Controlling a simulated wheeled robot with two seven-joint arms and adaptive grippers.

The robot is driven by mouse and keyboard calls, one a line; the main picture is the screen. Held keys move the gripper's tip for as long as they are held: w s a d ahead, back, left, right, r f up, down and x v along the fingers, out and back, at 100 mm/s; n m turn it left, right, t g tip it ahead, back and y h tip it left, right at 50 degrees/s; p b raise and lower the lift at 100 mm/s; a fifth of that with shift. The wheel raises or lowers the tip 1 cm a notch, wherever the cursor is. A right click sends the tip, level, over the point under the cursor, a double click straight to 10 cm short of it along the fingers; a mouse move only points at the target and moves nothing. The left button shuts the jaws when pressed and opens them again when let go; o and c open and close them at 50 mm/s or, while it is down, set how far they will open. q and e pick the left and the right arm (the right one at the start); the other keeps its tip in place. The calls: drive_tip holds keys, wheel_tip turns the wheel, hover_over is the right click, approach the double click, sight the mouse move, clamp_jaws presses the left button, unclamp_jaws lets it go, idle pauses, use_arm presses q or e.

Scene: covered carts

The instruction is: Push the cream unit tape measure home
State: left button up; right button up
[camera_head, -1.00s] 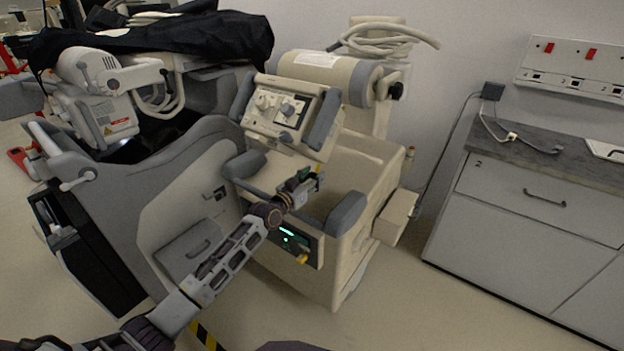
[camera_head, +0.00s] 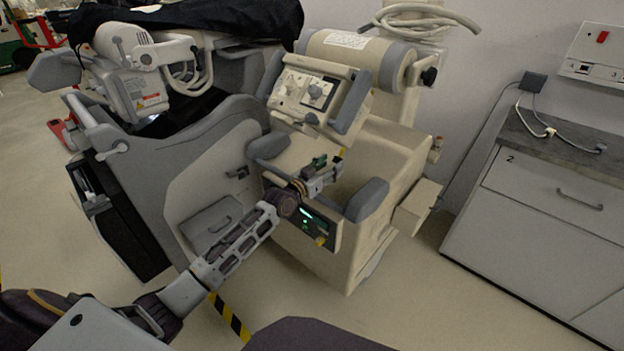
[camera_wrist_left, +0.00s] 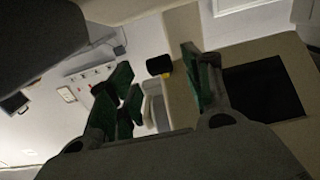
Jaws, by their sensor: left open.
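The cream unit (camera_head: 385,150) stands in the middle of the head view, with a control panel on top and grey arm pads. A small black and yellow item (camera_wrist_left: 158,65), probably the tape measure, shows between my fingers in the left wrist view, beyond the tips, by a cream surface. In the head view only a yellow bit (camera_head: 341,152) shows just behind my gripper; the rest is hidden. My left gripper (camera_head: 327,170) is over the unit's front recess, between the arm pads. Its green-padded fingers (camera_wrist_left: 157,88) are apart and empty. My right gripper is not in view.
A grey machine (camera_head: 215,165) under a black cover (camera_head: 190,22) stands left of the unit, close to my left forearm. A cream box (camera_head: 416,208) juts from the unit's right side. Grey drawers (camera_head: 540,240) stand at the right. Floor (camera_head: 420,300) is clear between.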

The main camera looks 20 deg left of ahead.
use_arm(q)
drive_tip(key=v, duration=0.8)
drive_tip(key=shift+s, duration=0.3)
drive_tip(key=shift+a, duration=0.15)
